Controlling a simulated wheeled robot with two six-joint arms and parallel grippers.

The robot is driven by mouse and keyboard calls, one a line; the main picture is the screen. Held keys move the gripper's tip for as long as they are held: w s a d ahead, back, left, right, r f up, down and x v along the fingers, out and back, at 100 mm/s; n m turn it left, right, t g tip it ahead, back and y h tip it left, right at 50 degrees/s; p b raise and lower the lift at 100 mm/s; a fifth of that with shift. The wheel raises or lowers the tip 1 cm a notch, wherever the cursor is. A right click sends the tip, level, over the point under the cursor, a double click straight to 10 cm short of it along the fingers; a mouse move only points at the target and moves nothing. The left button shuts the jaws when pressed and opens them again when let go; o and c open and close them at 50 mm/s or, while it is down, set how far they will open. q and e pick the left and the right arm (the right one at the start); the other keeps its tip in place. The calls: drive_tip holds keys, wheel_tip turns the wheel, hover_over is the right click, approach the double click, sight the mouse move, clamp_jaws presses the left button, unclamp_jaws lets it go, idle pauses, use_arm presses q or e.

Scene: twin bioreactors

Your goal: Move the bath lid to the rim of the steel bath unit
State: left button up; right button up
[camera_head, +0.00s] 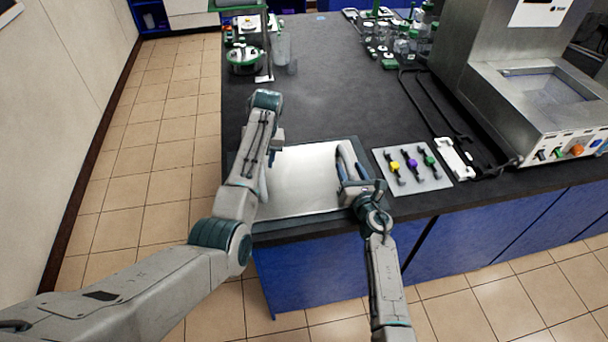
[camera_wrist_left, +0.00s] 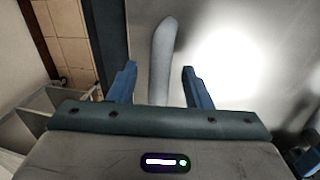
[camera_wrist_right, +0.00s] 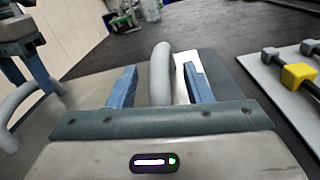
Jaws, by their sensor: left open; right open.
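The bath lid (camera_head: 302,182) is a flat, shiny steel plate lying on the dark bench near its front edge, with a curved grey handle at each side. My left gripper (camera_head: 272,158) is at the left handle; in the left wrist view its open fingers stand either side of that handle (camera_wrist_left: 162,55), not closed on it. My right gripper (camera_head: 352,188) is at the right handle (camera_head: 346,156); in the right wrist view its open fingers straddle that handle (camera_wrist_right: 160,70). The steel bath unit (camera_head: 485,95) stands at the right, its basin open on top.
A pale panel with coloured valves (camera_head: 411,170) lies just right of the lid. Dark hoses (camera_head: 435,105) and a white bracket (camera_head: 456,158) lie before the bath unit. Glassware (camera_head: 385,45) stands at the back. The bench middle (camera_head: 320,80) is clear.

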use_arm(q)
drive_tip(key=shift+a+f, duration=0.15)
drive_tip(key=shift+f, duration=0.6)
use_arm(e)
drive_tip(key=shift+w+a, duration=0.25)
drive_tip(key=shift+w, duration=0.45)
use_arm(q)
drive_tip(key=shift+s, duration=0.1)
drive_tip(key=shift+c, duration=0.5)
use_arm(e)
drive_tip(key=shift+c, duration=0.5)
use_arm(q)
clamp_jaws()
use_arm(e)
clamp_jaws()
use_arm(q)
drive_tip(key=shift+r, duration=0.15)
use_arm(e)
drive_tip(key=shift+r, duration=0.1)
